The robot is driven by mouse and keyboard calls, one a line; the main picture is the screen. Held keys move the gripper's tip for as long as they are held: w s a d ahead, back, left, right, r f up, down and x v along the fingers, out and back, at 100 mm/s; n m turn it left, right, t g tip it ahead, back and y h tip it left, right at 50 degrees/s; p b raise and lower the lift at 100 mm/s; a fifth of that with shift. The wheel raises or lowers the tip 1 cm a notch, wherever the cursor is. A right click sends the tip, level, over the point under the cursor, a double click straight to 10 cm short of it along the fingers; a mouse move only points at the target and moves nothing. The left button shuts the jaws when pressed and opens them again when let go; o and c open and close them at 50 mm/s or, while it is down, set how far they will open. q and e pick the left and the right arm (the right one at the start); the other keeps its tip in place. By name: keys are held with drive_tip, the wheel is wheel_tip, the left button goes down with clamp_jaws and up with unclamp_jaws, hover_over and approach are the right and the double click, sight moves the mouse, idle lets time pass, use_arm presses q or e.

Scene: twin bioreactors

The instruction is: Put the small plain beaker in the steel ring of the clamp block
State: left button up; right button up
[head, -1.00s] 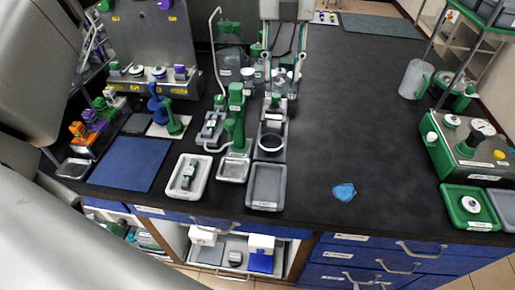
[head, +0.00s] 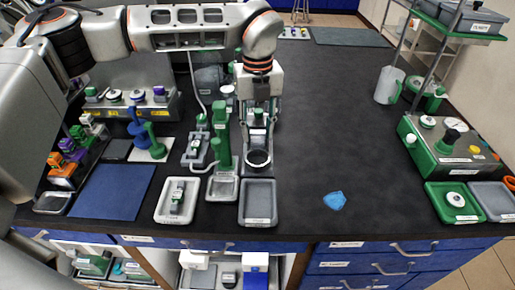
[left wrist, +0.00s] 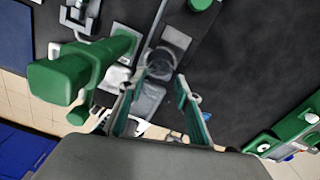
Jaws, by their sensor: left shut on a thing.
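My left gripper (head: 258,122) hangs straight down over the clamp block, behind its steel ring (head: 258,158) in the head view. It is shut on the small plain beaker, a clear vessel that is hard to make out between the fingers. In the left wrist view the fingertips (left wrist: 161,78) flank a dark round outline (left wrist: 160,63); I cannot tell beaker rim from ring there. The ring looks empty in the head view. Whether the beaker touches the block cannot be told. My right gripper is out of view.
A green stand (head: 221,140) rises close on the left of the gripper. A grey tray (head: 259,222) lies in front of the ring, and a white tray (head: 164,215) to its left. A blue scrap (head: 334,201) lies on the otherwise clear bench to the right.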

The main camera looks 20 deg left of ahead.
sight(258, 149)
use_arm(q)
drive_tip(key=shift+f, duration=3.45)
drive_tip(key=shift+f, duration=0.2)
drive_tip(key=o, duration=1.1)
drive_tip(key=shift+c, duration=0.2)
wheel_tip(258, 149, up, 12)
drive_tip(key=shift+r, duration=0.2)
